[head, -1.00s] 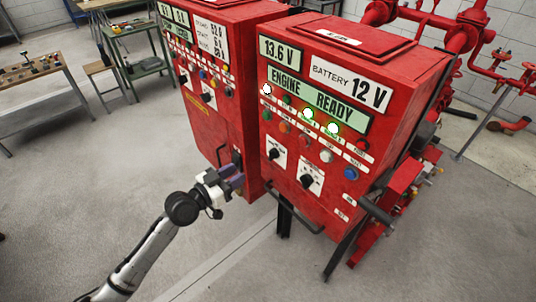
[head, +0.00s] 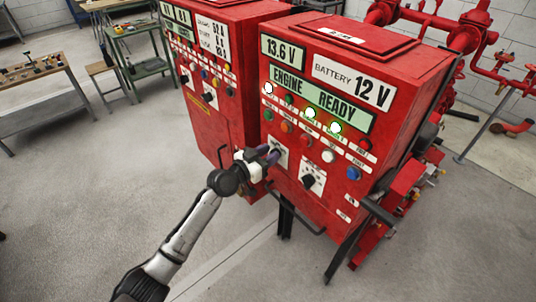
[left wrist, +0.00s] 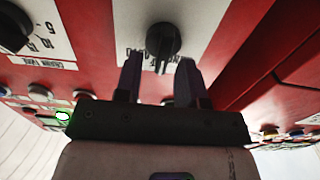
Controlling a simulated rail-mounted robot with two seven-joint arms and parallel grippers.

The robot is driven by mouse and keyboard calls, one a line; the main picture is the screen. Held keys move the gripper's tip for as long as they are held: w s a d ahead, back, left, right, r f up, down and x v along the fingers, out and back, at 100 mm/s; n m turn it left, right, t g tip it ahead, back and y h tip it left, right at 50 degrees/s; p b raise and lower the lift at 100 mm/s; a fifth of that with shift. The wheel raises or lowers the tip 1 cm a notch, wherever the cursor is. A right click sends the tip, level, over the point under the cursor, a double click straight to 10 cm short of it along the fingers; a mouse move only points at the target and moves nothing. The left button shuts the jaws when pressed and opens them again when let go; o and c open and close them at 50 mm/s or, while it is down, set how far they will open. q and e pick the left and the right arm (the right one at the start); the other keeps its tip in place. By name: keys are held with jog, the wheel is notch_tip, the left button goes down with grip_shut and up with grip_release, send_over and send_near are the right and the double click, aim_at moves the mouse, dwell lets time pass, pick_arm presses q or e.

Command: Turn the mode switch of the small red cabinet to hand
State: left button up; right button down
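The nearer red cabinet (head: 318,60) carries the "ENGINE READY" display. Its left rotary switch sits on a white plate (head: 282,146), with the black knob mostly hidden by my fingers in the head view. In the left wrist view the black knob (left wrist: 163,41) shows with its handle pointing about down the picture, toward the gap between the fingers. My left gripper (head: 268,155) is at this switch, open, with its two fingertips (left wrist: 159,68) spread on either side of the knob's handle line. I cannot tell whether they touch it. My right gripper is not in view.
A second black knob (head: 308,181) on a white plate lies to the right and lower. Several lamps and buttons run above. A bar handle (head: 296,215) juts out below the panel. Another red cabinet (head: 213,122) stands at left.

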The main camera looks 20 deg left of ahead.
pick_arm(q)
jog(key=shift+c, duration=0.4)
grip_shut()
jog(key=n, duration=0.4)
jog(key=shift+w+a+n, duration=0.2)
jog(key=shift+a+n, duration=0.1)
jog(key=shift+n, duration=0.1)
jog(key=shift+w+a+f+n, duration=0.1)
jog(key=shift+f+n, duration=0.05)
jog(key=shift+n, duration=0.85)
jog(key=shift+a+f+n, duration=0.1)
jog(key=shift+n, duration=0.9)
jog(key=shift+o, duration=0.4)
grip_release()
